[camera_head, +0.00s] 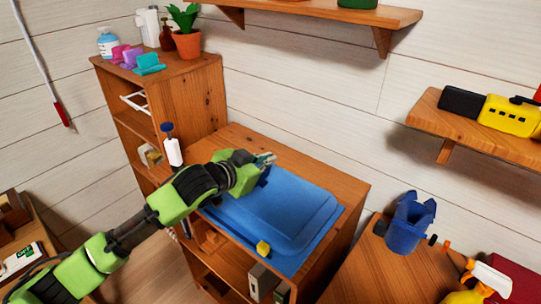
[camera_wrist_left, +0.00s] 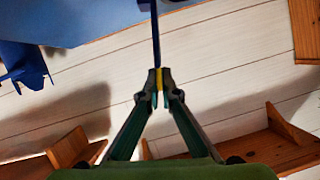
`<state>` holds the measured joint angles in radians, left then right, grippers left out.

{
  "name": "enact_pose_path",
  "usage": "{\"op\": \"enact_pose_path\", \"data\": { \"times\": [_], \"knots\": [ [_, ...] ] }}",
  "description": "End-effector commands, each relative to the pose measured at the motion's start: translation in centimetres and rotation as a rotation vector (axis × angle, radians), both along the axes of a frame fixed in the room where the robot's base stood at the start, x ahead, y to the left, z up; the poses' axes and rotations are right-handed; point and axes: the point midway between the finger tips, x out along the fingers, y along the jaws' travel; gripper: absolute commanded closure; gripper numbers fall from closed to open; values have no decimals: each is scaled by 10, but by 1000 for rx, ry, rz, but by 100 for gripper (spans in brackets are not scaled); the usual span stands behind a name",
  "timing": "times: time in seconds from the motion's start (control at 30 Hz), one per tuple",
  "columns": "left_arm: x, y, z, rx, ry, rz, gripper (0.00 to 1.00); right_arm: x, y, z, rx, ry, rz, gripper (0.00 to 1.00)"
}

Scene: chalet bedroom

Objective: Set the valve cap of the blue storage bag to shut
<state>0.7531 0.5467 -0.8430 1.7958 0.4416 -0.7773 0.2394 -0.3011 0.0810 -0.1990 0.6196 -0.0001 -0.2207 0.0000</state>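The blue storage bag (camera_head: 275,212) lies flat on top of the wooden cabinet; part of it shows at the top of the left wrist view (camera_wrist_left: 60,22). My left gripper (camera_head: 268,160) is over the bag's back left part. In the left wrist view its fingertips (camera_wrist_left: 158,88) close on the yellow end of a thin dark blue flap (camera_wrist_left: 156,35), which looks like the raised valve cap. The flap stands away from the bag, seen edge-on. The gripper hides much of it in the head view. A small yellow piece (camera_head: 263,248) sits at the bag's front edge. My right gripper is not in view.
A white bottle with a blue top (camera_head: 172,147) stands left of my left arm. A potted plant (camera_head: 186,35) stands on the taller cabinet. Wall shelves (camera_head: 480,125) are at right and above. A blue bin (camera_head: 410,225) stands at right.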

Motion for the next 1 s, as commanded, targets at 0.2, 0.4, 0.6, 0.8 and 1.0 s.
{"op": "enact_pose_path", "data": {
  "times": [0.2, 0.4, 0.6, 0.8, 1.0],
  "knots": [
    [10, 14, 5, -134, 100, 4, 100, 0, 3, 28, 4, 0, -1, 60],
    [17, 25, 3, -144, 107, 4, 100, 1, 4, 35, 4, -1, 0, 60],
    [21, 30, 1, -141, 103, 4, 100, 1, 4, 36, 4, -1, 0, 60],
    [21, 30, 0, -141, 103, 3, 100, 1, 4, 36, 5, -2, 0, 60],
    [20, 29, 0, -140, 104, 3, 100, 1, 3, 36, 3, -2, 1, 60]
  ]
}}
